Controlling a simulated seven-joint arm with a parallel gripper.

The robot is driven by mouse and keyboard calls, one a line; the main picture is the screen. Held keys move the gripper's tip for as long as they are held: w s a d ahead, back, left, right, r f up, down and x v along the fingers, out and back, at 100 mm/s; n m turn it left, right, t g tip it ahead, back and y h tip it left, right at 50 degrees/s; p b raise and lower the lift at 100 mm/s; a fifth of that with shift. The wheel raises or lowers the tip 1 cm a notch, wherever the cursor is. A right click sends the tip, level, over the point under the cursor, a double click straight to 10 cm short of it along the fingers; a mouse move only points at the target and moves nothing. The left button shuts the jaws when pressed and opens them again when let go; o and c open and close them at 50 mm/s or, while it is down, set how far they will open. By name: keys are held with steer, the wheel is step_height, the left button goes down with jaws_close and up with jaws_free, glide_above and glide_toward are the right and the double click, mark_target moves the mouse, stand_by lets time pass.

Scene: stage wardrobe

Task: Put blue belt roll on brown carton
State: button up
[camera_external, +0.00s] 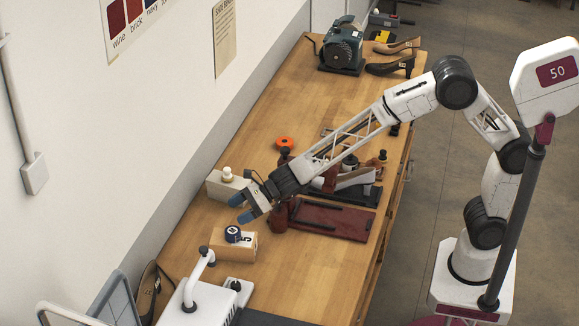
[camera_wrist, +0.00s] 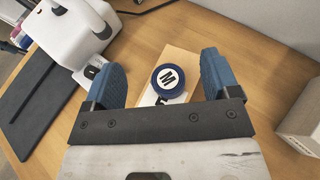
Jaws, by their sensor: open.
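The blue belt roll (camera_external: 232,234), a short dark blue cylinder with a white label, sits on top of the brown carton (camera_external: 245,250) near the left end of the bench. In the wrist view the roll (camera_wrist: 168,80) shows its round "M" label and lies over the carton (camera_wrist: 181,58), whose lower part is hidden by my gripper. My gripper (camera_external: 241,209) is open and empty, above and behind the carton, apart from the roll. Its two blue fingers (camera_wrist: 162,80) appear on either side of the roll in the wrist view.
A pale box (camera_external: 222,188) with a white knob stands by the wall. A dark red board (camera_external: 330,222), an orange ring (camera_external: 284,141) and shoes (camera_external: 390,68) lie farther back. A white machine (camera_external: 180,305) stands in front of the carton.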

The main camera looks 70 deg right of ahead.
steer(key=shift+r, duration=0.1)
stand_by(0.3)
steer(key=s+d+r+n+g, duration=0.2)
steer(key=s+d+r+n, duration=0.25)
steer(key=s, duration=0.25)
steer(key=s+d+r+n+g, duration=0.1)
steer(key=s+d+r+n, duration=0.2)
steer(key=s+n, duration=0.35)
steer(key=s+d+r+n+g, duration=0.2)
steer(key=s+d+r+n, duration=0.2)
steer(key=s, duration=0.4)
steer(key=s+d+n+g+h, duration=0.1)
steer(key=s+d+n+h, duration=0.2)
steer(key=s+d, duration=0.3)
steer(key=s+d+f+n+g+h, duration=0.1)
steer(key=s+d+n+h, duration=0.2)
steer(key=s, duration=1.1)
steer(key=s+d+f+n+h, duration=0.1)
steer(key=s+d+n+h, duration=0.2)
steer(key=s+d+n, duration=0.3)
steer(key=s+d, duration=0.3)
steer(key=d, duration=0.2)
steer(key=shift+s+f+n+g, duration=0.25)
steer(key=shift+s+n+g, duration=0.15)
